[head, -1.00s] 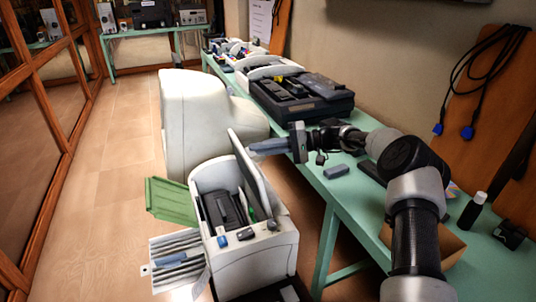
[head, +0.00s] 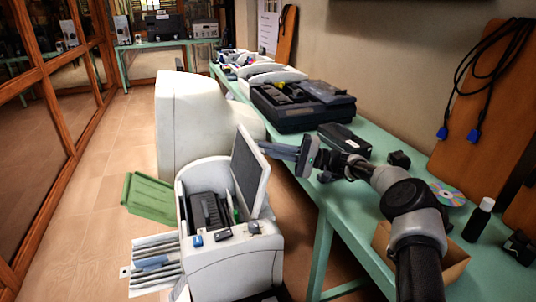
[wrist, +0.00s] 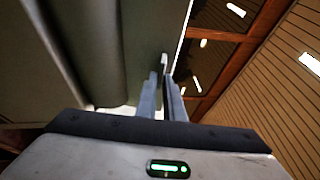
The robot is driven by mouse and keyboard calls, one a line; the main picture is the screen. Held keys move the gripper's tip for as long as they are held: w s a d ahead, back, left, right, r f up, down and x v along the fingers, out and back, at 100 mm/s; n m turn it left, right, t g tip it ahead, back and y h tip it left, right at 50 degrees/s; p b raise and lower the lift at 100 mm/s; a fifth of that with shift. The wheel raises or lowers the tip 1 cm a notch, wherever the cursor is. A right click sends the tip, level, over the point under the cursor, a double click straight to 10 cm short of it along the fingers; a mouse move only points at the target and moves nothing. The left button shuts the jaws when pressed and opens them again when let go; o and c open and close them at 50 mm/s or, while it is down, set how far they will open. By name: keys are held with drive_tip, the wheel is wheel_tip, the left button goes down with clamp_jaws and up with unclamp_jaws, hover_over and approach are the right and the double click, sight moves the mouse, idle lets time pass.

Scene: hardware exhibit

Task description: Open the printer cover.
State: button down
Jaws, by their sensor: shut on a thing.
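The white printer (head: 232,265) stands low at the centre of the head view, with its dark inside showing. Its cover (head: 249,172) is raised and leans up on the printer's right side, its grey inner face turned left. My gripper (head: 264,148) reaches in from the right, with its fingers at the cover's upper part. In the wrist view, my fingers (wrist: 168,93) are close together at the edge of a large panel (wrist: 150,35), which seems to be the cover. The exact contact is partly hidden.
A green flap (head: 150,198) and a slatted tray (head: 155,265) stick out on the printer's left. A big pale machine (head: 195,120) stands behind it. The green table (head: 345,205) on the right carries dark devices, a bottle and a disc. The floor at left is clear.

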drive_tip(key=shift+w+d+f+b, duration=0.15)
drive_tip(key=shift+d+f+b, duration=0.15)
drive_tip(key=shift+d+f, duration=0.25)
drive_tip(key=shift+f, duration=0.1)
drive_tip(key=c, duration=1.9)
unclamp_jaws()
drive_tip(key=shift+a, duration=0.1)
drive_tip(key=shift+o, duration=0.2)
drive_tip(key=d+f, duration=0.2)
drive_tip(key=d, duration=1)
drive_tip(key=shift+s, duration=0.35)
